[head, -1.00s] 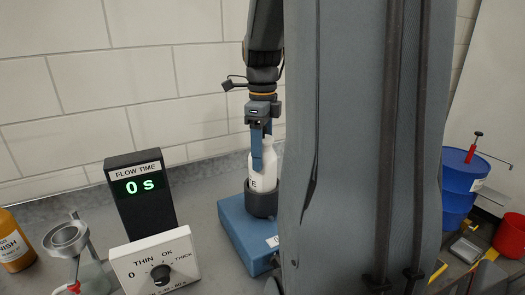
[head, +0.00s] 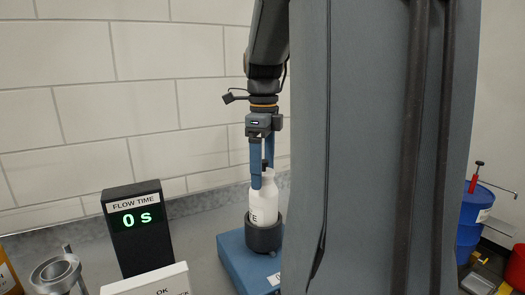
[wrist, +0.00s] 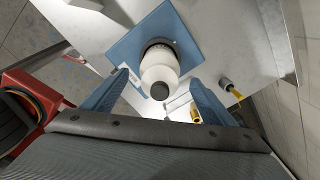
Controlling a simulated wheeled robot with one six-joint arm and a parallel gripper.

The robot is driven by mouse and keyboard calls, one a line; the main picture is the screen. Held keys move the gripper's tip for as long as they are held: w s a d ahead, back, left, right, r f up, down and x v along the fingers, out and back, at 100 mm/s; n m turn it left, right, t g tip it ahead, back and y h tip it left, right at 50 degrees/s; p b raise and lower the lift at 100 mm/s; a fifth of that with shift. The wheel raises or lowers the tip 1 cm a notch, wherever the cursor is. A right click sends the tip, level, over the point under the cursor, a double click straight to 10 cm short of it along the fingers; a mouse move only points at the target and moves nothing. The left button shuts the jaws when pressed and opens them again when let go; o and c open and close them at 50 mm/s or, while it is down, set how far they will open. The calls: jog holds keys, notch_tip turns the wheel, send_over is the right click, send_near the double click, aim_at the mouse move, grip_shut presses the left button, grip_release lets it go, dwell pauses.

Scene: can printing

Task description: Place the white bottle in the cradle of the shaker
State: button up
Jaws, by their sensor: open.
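The white bottle (head: 264,202) stands upright in the dark round cradle (head: 264,238) on top of the blue shaker (head: 236,262). My gripper (head: 262,181) is above it, its blue fingers pointing down near the bottle's dark-capped top. In the wrist view the fingers (wrist: 158,92) are spread apart with the bottle (wrist: 160,72) between and ahead of them. Nothing is held. The cradle ring (wrist: 158,44) shows around the bottle's base. My own arm hides the right side of the shaker in the head view.
A black flow time display (head: 138,228) reading 0 s stands left of the shaker. A blue drum (head: 474,210) is at the far right. The tiled wall is behind.

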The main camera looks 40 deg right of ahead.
notch_tip(320, 180, up, 7)
jog(key=shift+r+b, duration=0.15)
jog(key=shift+b, duration=0.7)
